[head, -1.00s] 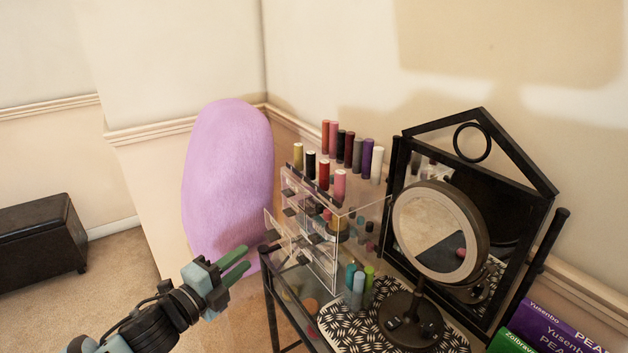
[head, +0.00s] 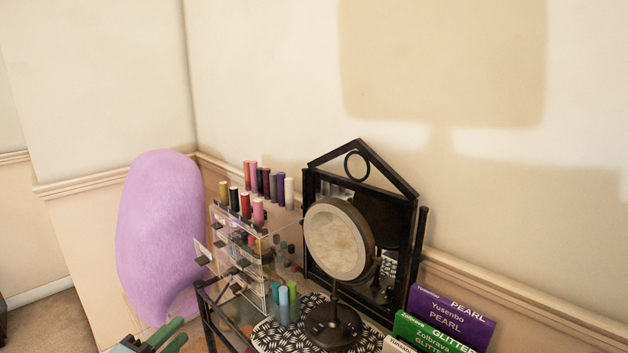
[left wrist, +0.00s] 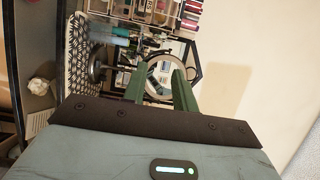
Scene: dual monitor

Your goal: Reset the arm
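My left gripper (head: 168,336) shows at the bottom edge of the head view, left of the vanity table. Its two green fingers are apart with nothing between them. In the left wrist view the fingers (left wrist: 158,90) are also spread and empty, with the round mirror seen beyond them. Most of my left arm is below the head view. My right gripper is in neither view.
A clear drawer organizer (head: 262,268) holds several lipsticks. A round mirror (head: 337,240) stands before a black-framed mirror (head: 412,240). Boxes (head: 450,318) stand at the right. A purple fuzzy object (head: 158,235) is at the left. A patterned mat (head: 268,335) lies on the table.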

